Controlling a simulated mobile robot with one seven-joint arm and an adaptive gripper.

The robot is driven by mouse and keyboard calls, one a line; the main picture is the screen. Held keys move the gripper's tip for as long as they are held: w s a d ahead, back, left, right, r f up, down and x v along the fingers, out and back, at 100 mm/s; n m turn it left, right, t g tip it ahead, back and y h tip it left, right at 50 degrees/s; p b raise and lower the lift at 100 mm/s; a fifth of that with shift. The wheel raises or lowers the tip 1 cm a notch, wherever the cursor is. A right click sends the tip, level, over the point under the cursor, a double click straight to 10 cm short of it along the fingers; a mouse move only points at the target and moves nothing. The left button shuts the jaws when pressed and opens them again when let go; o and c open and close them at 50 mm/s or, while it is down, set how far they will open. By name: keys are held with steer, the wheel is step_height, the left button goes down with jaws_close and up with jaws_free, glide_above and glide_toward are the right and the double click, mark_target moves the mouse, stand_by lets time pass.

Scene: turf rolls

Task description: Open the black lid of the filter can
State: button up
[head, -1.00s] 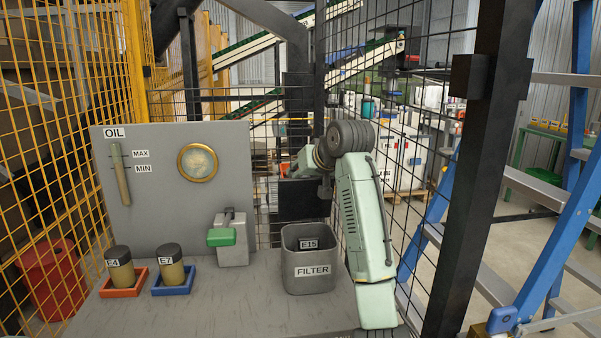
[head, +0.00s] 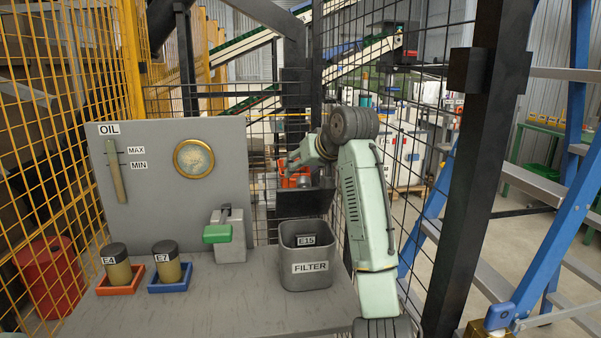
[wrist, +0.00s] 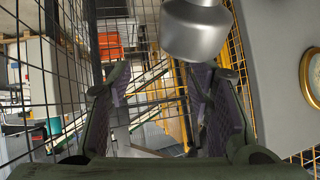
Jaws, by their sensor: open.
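The grey square container marked FILTER (head: 310,280) stands on the workbench, right of the middle in the head view. Its top looks open, and a dark patch labelled E15 (head: 306,241) shows inside. Two cans with black lids, E4 (head: 119,268) and E7 (head: 166,262), stand upright at the left; I cannot tell which is the filter can. My gripper (wrist: 158,85) is open and empty in the wrist view, its fingers well apart. In the head view it is above and behind the container, its fingers hard to make out. The wrist view shows none of the cans.
E4 sits in a red tray (head: 119,288), E7 in a blue tray (head: 170,285). The grey OIL panel (head: 150,210) rises behind. Wire mesh flanks the bench. The bench front (head: 210,310) is clear.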

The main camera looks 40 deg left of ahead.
steer(key=d+r, duration=0.4)
steer(key=r, duration=0.5)
steer(key=shift+s+r, duration=0.15)
steer(key=shift+r, duration=0.15)
stand_by(0.4)
stand_by(0.3)
step_height(320, 180, up, 10)
stand_by(0.6)
steer(key=shift+a, duration=0.1)
